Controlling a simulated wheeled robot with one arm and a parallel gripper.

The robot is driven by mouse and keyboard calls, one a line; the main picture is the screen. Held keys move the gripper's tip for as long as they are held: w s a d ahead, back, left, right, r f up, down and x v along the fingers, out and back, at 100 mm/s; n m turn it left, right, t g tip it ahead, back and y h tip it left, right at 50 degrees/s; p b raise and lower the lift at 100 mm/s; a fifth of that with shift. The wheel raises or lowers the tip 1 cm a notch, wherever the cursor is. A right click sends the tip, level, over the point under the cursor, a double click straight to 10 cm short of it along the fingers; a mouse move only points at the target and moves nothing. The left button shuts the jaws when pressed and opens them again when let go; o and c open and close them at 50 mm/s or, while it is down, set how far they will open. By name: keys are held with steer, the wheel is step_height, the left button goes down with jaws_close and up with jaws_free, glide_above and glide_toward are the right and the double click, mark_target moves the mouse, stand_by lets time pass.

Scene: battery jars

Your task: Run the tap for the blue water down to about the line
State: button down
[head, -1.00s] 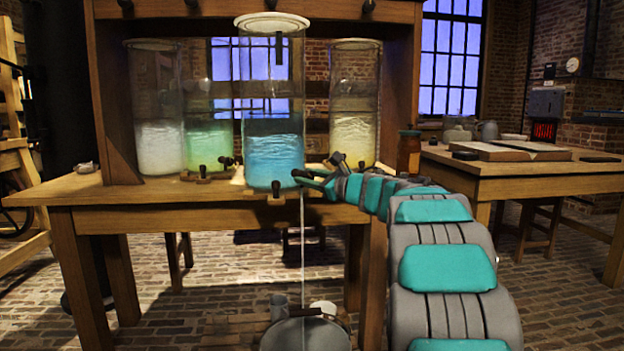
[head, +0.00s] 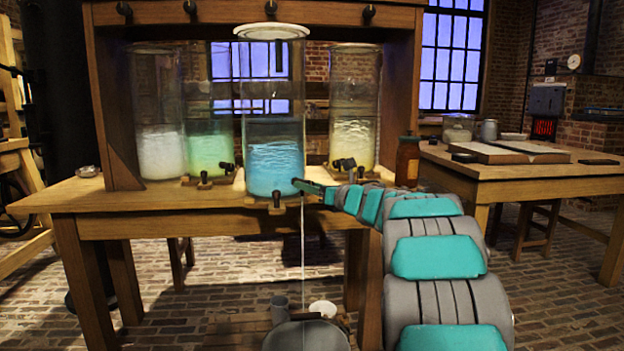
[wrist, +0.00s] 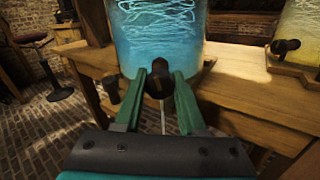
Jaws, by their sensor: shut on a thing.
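The tall glass jar with blue water (head: 275,155) stands at the front edge of the wooden table, its lower part filled. No level line can be made out on it at this size. At its foot is a dark tap; the tap's black knob (wrist: 158,82) lies between the fingers of my gripper (wrist: 160,88) in the wrist view. My gripper (head: 299,184) is shut on this knob. A thin stream (head: 303,235) falls from the tap past the table edge to a grey basin (head: 306,336) below.
Jars of white (head: 160,150), green (head: 208,150) and yellow liquid (head: 353,145) stand behind in the wooden rack. A brown bottle (head: 408,160) stands right of them.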

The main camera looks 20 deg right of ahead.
stand_by(0.3)
steer(key=shift+r+m+p, duration=0.25)
steer(key=shift+m+p, duration=0.45)
steer(key=shift+p, duration=0.1)
steer(key=shift+f+m+p, duration=0.25)
steer(key=shift+m+p, duration=0.15)
steer(key=shift+m, duration=0.3)
steer(key=shift+c, duration=1)
jaws_free()
steer(key=shift+s, duration=0.1)
